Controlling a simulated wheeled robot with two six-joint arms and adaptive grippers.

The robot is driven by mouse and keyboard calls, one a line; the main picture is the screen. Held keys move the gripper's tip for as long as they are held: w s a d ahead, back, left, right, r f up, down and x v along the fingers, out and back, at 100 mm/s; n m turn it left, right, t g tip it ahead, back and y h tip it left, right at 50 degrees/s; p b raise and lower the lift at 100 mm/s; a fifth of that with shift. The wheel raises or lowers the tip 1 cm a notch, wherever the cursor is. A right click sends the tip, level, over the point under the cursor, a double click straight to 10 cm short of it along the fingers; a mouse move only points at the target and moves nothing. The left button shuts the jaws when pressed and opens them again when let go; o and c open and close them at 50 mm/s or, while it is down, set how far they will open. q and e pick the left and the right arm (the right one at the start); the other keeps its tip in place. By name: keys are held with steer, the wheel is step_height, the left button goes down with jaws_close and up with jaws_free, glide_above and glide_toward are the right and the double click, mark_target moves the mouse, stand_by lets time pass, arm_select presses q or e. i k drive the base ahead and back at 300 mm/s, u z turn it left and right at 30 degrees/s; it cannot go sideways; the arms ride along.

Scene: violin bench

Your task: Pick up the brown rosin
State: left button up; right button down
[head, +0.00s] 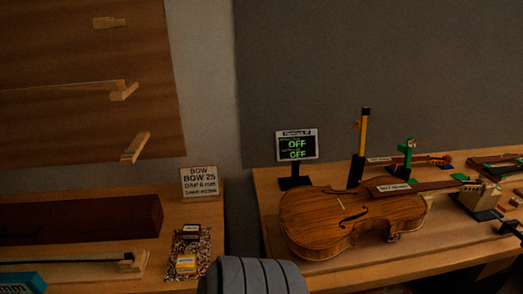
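A small dark brown block with a pale top (191,231), which looks like the brown rosin, sits on a speckled mat (205,246) on the left bench. A yellow block (186,263) with a pale label sits on the same mat, nearer to me. The two blocks are apart. Neither of my grippers can be made out. A grey ribbed rounded part, probably mine, rises at the bottom middle, just right of the mat.
A bow sign (199,182) stands behind the mat. A dark red case (80,218) and a wooden bow rest (125,265) lie left. A gap separates the benches. The right bench holds a violin (350,217), a small display (297,146) and several tools.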

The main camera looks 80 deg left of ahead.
mark_target(191, 233)
steer(key=i, duration=1.05)
steer(key=u, duration=3.65)
steer(key=i, duration=0.5)
steer(key=u, duration=0.05)
